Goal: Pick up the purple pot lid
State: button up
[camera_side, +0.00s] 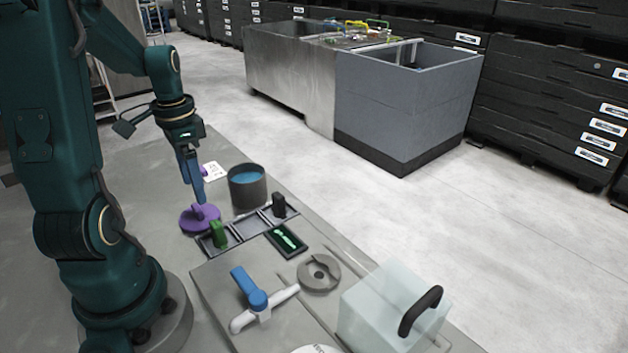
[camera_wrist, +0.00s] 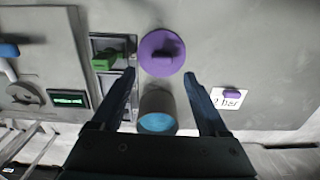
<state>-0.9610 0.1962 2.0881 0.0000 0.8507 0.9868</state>
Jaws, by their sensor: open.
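My gripper (camera_side: 199,193) is open and empty, pointing down above the lid in the side view. In the wrist view, my gripper's fingertips (camera_wrist: 161,74) lie on either side of the lid with gaps. The grey pot (camera_side: 248,194) with blue contents stands just behind the lid, and in the wrist view the pot (camera_wrist: 158,104) shows between my fingers.
A compartment tray (camera_side: 247,227) holding a green piece (camera_side: 218,234) and a black piece (camera_side: 279,205) lies close right of the lid. A white card (camera_side: 214,172) with a purple piece lies behind. A blue-handled valve (camera_side: 254,291) and a clear box (camera_side: 385,310) stand in front.

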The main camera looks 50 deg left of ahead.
aim_at(197, 207)
jog(key=shift+s+a+f, duration=0.15)
jog(key=shift+s+f, duration=0.1)
jog(key=shift+f, duration=2.4)
grip_shut()
